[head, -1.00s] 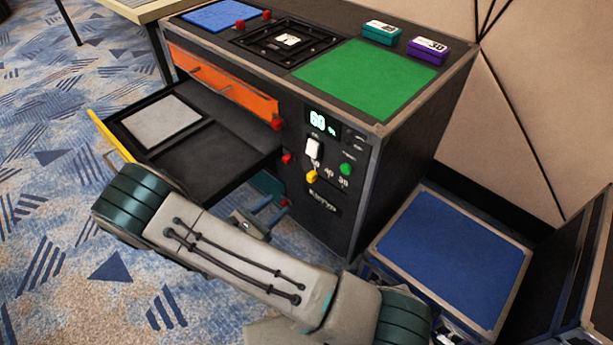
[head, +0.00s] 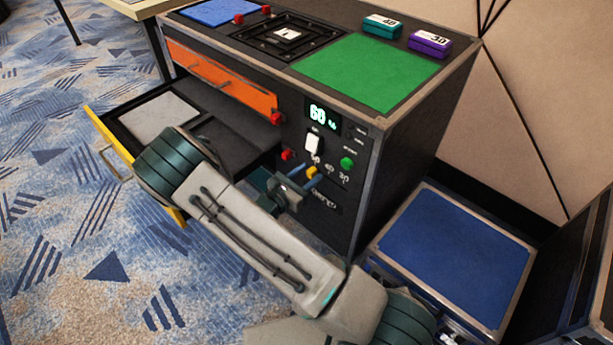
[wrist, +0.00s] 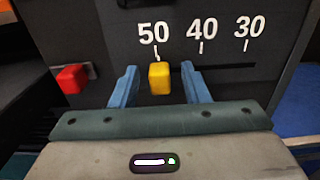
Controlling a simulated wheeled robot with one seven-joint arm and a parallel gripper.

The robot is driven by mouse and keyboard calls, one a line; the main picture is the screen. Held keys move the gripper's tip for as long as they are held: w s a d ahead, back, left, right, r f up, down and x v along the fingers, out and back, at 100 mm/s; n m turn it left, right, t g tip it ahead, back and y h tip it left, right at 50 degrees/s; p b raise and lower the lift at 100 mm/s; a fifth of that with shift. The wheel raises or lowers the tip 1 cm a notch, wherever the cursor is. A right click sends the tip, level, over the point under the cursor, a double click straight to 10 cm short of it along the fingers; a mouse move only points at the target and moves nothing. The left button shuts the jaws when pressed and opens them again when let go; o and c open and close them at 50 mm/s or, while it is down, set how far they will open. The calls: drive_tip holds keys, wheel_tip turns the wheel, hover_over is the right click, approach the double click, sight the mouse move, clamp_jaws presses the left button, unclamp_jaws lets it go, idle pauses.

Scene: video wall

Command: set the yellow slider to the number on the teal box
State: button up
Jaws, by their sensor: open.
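The yellow slider (wrist: 160,78) sits just below the 50 mark on the front panel's scale, with 40 and 30 to its right in the wrist view. It also shows in the head view (head: 312,172). My gripper (wrist: 158,70) is open, with one blue finger on each side of the slider and visible gaps to it. In the head view my gripper (head: 303,185) is at the panel. The teal box (head: 383,26) lies on the cabinet top; its small label seems to read 40.
A purple box (head: 430,43) marked 30 lies beside the teal one. A lit display (head: 322,116) reads 60. A white switch (head: 313,145) and green button (head: 347,163) are near the slider. An open drawer (head: 112,165) sticks out at left, near my arm.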

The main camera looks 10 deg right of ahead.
sight(330, 177)
clamp_jaws()
drive_tip(key=s+d, duration=0.1)
drive_tip(key=s, duration=0.1)
drive_tip(key=s+d+p, duration=0.1)
drive_tip(key=s+d, duration=0.1)
drive_tip(key=shift+s, duration=0.1)
drive_tip(key=shift+a, duration=0.1)
unclamp_jaws()
drive_tip(key=p+v, duration=0.2)
drive_tip(key=v, duration=1.2)
drive_tip(key=shift+p, duration=0.35)
